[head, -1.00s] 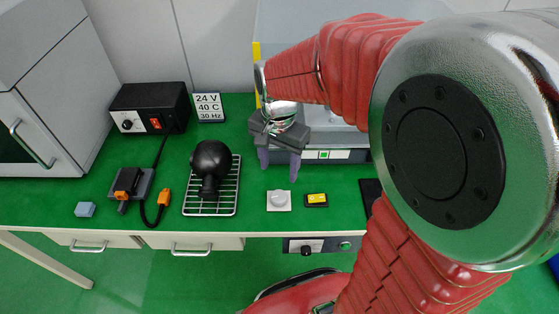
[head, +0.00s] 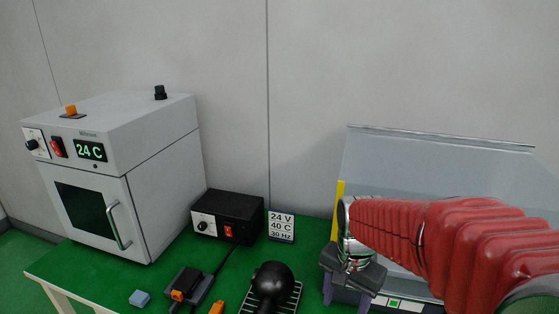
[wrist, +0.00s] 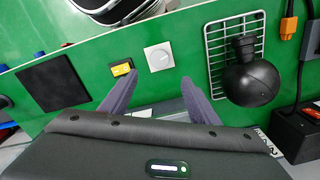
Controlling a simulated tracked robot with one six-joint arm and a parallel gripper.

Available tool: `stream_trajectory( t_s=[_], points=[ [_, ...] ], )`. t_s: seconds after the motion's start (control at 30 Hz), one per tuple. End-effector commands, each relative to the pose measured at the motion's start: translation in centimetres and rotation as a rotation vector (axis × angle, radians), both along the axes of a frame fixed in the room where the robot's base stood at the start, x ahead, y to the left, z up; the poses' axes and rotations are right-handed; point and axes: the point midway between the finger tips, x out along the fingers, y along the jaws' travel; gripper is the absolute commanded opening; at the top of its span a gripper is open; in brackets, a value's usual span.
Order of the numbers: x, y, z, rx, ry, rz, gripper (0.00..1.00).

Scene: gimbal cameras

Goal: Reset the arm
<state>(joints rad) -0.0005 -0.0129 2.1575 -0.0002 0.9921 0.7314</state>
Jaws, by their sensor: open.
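My gripper (head: 346,292) is at the lower right of the head view, at the end of my red arm, in front of the clear-walled unit. Its grey fingers point down and stand apart with nothing between them. In the wrist view my gripper (wrist: 148,90) shows two open fingers above the green bench. A white square with a round knob (wrist: 159,57) and a small black and yellow piece (wrist: 122,69) lie just beyond the fingertips. The fingers look clear of both.
A black ball-shaped device (head: 272,281) sits on a wire rack (wrist: 209,60). A dark pad (wrist: 53,84) lies on the bench.

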Motion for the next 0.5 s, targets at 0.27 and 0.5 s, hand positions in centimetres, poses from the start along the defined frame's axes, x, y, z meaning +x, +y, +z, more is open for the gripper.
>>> stream_trajectory(
  t_s=[0.27, 0.5],
  points=[
    [-1.6, 0.0, -0.4, -0.002, -0.01, 0.222, 0.56],
    [-3.7, 0.0, 1.2, -0.017, -0.074, 0.407, 0.56]
  ],
)
